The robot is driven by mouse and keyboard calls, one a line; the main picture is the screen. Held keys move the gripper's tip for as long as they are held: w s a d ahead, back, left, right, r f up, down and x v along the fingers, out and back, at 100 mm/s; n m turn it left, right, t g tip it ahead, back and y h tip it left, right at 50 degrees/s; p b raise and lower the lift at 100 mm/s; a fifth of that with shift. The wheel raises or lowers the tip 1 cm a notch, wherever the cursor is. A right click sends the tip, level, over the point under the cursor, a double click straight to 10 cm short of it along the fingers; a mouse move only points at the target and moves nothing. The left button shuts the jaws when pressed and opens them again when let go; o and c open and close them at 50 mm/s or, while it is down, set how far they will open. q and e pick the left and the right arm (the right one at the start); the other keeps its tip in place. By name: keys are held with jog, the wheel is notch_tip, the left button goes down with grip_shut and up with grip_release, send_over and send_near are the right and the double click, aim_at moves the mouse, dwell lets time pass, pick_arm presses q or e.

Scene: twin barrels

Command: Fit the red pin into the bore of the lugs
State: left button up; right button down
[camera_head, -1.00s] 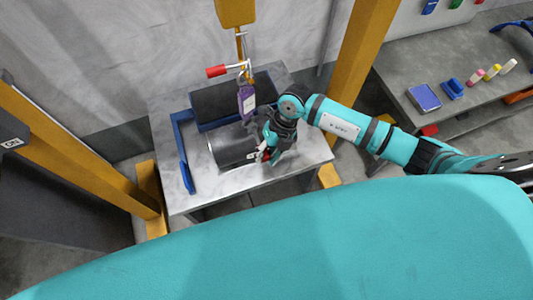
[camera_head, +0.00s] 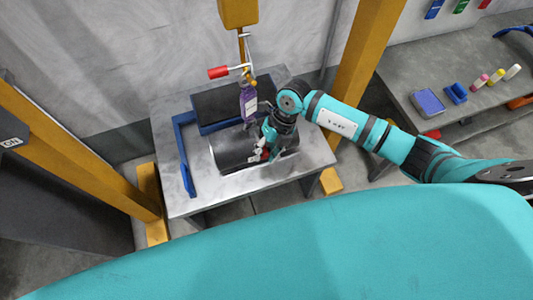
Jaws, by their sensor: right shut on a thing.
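A dark grey barrel (camera_head: 231,153) lies on its side on a grey metal table (camera_head: 215,190). My right gripper (camera_head: 261,154) comes down from the upper right over the barrel's middle. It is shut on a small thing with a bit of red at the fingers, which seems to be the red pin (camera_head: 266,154). The lugs and their bore cannot be made out; the gripper covers that part. Whether the pin touches a lug cannot be told. My left gripper is out of view.
A purple hoist part (camera_head: 248,101) hangs just above the barrel, below a lever with a red grip (camera_head: 218,72). A blue frame (camera_head: 185,160) edges the table's left side. A yellow post (camera_head: 362,60) stands behind my right arm. A side bench (camera_head: 440,70) holds small items.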

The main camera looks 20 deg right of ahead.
jog(key=shift+w+b, duration=0.6)
jog(key=shift+w, duration=0.55)
jog(key=c, duration=1)
grip_release()
jog(key=shift+o, duration=0.2)
jog(key=shift+w+r, duration=0.1)
jog(key=shift+r, duration=0.2)
jog(key=s+v, duration=0.1)
jog(key=v, duration=1)
jog(key=shift+w+r, duration=0.2)
jog(key=shift+w, duration=0.2)
jog(key=shift+d, duration=0.15)
